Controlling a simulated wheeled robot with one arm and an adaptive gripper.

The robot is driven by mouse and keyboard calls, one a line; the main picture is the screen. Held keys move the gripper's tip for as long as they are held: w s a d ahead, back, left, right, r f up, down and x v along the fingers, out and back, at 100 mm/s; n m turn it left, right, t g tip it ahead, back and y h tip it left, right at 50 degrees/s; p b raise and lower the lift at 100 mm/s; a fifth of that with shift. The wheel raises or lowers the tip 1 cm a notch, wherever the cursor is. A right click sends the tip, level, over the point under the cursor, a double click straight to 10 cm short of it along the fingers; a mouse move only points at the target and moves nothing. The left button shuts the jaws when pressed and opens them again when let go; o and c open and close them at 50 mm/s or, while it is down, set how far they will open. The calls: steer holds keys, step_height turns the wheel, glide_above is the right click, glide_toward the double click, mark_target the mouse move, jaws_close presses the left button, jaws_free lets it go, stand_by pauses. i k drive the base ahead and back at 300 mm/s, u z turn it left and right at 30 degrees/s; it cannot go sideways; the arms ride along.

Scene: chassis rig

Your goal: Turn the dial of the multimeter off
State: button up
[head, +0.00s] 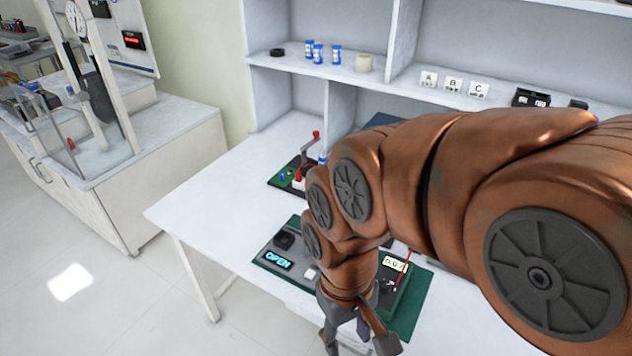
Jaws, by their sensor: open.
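The multimeter is most likely the dark device (396,268) with a small pale lit display, on the right part of a green mat (412,308) on the white table. My arm covers part of it. I cannot make out its dial or the dial's setting; a red lead runs beside the display. My gripper (359,346) is open at the bottom edge of the picture, in front of the mat. Its fingers are spread, with nothing visible between them.
A dark panel with a lit "OPEN" display (277,260) is on the mat's left part. Behind stands a red-handled lever device (307,155). The shelf holds blue cylinders (336,54) and blocks marked A, B, C (453,84). The table's left part (205,212) is clear.

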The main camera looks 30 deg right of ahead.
mark_target(384, 286)
steer(key=z, duration=0.4)
steer(key=k, duration=0.5)
steer(key=z, duration=0.55)
steer(key=i, duration=0.5)
steer(key=k, duration=1.7)
steer(key=u, duration=0.95)
steer(key=i, duration=1.05)
steer(key=z, duration=0.1)
